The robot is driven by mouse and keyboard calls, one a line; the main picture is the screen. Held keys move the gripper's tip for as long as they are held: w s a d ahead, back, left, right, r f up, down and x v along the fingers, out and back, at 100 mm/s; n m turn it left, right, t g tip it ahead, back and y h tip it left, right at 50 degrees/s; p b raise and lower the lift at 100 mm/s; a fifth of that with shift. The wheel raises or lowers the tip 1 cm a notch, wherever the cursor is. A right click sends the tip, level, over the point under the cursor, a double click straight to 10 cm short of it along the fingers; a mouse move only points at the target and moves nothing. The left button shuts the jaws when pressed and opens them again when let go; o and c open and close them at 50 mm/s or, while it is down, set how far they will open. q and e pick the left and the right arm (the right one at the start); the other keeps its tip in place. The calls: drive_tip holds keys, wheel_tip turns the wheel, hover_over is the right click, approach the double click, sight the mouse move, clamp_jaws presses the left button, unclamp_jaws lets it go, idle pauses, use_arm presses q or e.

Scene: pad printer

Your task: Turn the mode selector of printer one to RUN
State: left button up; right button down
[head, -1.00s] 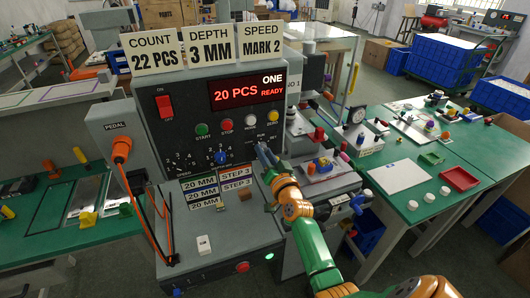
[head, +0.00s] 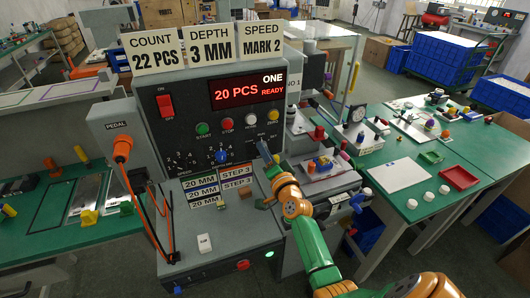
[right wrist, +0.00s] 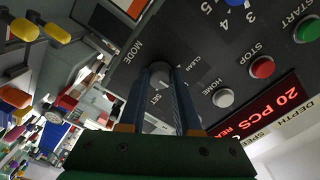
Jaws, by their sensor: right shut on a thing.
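Printer one (head: 200,150) has a dark control panel with a red display reading 20 PCS, ONE and READY. RUN cannot be read there, and I cannot tell which label the knob points to. My left gripper is not in view.
A white HOME button (head: 250,119), a red STOP button (head: 227,124) and a blue dial (head: 221,156) are close to the selector. An orange cable (head: 125,175) hangs at the left. A second machine (head: 325,170) stands close on the right.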

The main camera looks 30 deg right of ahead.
drive_tip(key=c, duration=0.6)
unclamp_jaws()
drive_tip(key=shift+s, duration=0.1)
drive_tip(key=v, duration=0.7)
drive_tip(key=shift+d, duration=0.1)
